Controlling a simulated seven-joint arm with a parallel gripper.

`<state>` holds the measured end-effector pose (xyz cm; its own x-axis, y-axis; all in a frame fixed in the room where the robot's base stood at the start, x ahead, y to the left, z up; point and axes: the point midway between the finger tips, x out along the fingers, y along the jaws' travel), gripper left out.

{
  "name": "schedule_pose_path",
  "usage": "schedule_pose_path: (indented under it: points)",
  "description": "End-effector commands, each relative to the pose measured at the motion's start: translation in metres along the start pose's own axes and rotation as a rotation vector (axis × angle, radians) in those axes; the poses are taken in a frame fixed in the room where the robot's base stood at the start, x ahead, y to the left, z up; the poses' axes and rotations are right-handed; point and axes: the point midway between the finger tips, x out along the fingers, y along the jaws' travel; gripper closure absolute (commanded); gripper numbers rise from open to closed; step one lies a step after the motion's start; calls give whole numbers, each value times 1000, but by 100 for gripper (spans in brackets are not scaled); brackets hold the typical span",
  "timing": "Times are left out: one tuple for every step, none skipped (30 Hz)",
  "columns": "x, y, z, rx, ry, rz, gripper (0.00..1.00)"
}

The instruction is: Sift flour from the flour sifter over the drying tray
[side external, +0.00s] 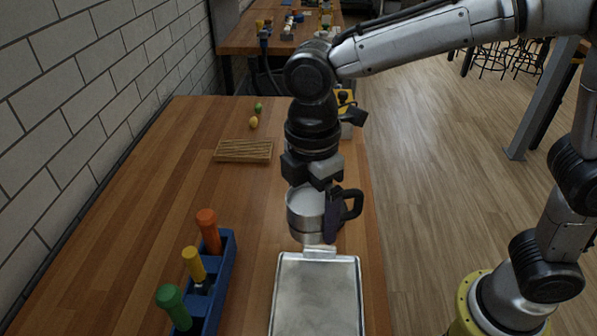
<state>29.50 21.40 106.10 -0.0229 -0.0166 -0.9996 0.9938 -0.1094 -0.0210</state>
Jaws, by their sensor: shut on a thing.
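The flour sifter (304,213) is a silver metal cup with a dark handle (352,204) on its right side. White shows inside its top opening. My gripper (328,208) points down and is shut on the sifter at its right side, by the handle. The sifter looks upright and appears to be above the table, at the far end of the tray. The drying tray (316,296) is a flat silver metal tray with a raised rim, lying on the wooden table nearer the camera. Its near end is cut off by the frame. The gripper hides part of the sifter.
A blue holder (222,268) with orange, yellow and green handled tools stands left of the tray. A slatted wooden rack (243,151) and small yellow and green items (254,122) lie farther back. A brick wall borders the left. The table's left middle is clear.

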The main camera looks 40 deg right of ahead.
Motion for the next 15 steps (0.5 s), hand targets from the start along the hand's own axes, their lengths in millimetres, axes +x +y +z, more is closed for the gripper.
schedule_pose_path:
  points:
    - [-3,-21,-7,-56,3,6,93]
    - [-3,-31,-10,-83,3,7,93]
    - [-4,-42,-14,-115,4,9,93]
    - [-5,-50,-16,-137,5,10,93]
    - [-6,-57,-18,-157,6,12,93]
    - [-7,-65,-20,-179,7,14,93]
    - [-8,-70,-22,-193,9,16,93]
    - [-9,-74,-23,-205,11,18,93]
    - [-10,-78,-26,-219,15,22,93]
    - [-11,-80,-27,-226,16,23,93]
    - [-11,-81,-28,-232,17,24,93]
    - [-11,-83,-29,-238,18,25,93]
    - [-10,-84,-30,-241,18,25,93]
    - [-9,-84,-30,-242,17,24,93]
    - [-8,-84,-30,-242,17,24,93]
